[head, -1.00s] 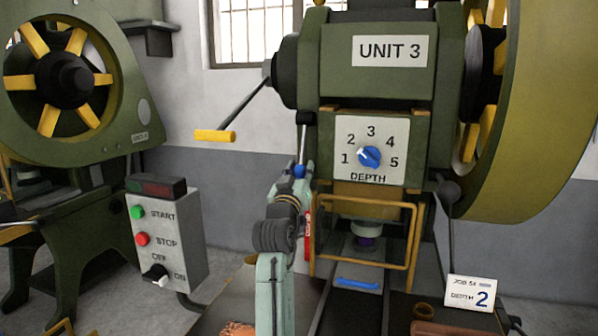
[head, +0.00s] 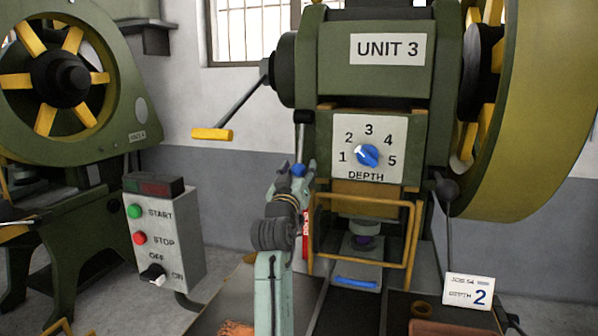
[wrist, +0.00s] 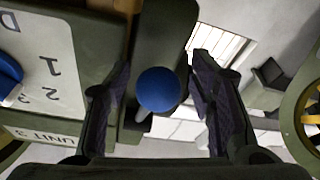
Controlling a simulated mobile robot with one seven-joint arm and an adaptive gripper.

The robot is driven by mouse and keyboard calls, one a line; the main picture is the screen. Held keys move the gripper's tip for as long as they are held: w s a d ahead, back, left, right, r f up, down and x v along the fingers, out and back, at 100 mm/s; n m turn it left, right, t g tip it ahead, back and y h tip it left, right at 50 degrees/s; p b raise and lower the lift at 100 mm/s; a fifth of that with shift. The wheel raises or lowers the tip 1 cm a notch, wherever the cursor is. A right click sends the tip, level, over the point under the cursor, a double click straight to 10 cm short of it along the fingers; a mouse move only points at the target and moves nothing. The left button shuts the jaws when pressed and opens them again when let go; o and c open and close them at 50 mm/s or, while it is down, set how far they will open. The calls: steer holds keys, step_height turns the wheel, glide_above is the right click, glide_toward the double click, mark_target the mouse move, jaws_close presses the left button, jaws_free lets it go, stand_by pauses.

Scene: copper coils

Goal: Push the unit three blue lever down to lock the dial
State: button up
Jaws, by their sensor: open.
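In the wrist view the knob (wrist: 158,90) sits between the two spread fingers (wrist: 160,105), with gaps showing at both sides. The blue dial (head: 367,155) has a white pointer aimed up and left, on the side of the 1 and 2. A job card (head: 469,291) reads depth 2.
The green press body (head: 376,88) stands behind, with a yellow guard frame (head: 411,235) right of my arm. A yellow-handled crank (head: 212,134) sticks out at upper left. A start/stop box (head: 165,235) stands to the left, with open space between it and my arm.

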steer(key=v, duration=1.2)
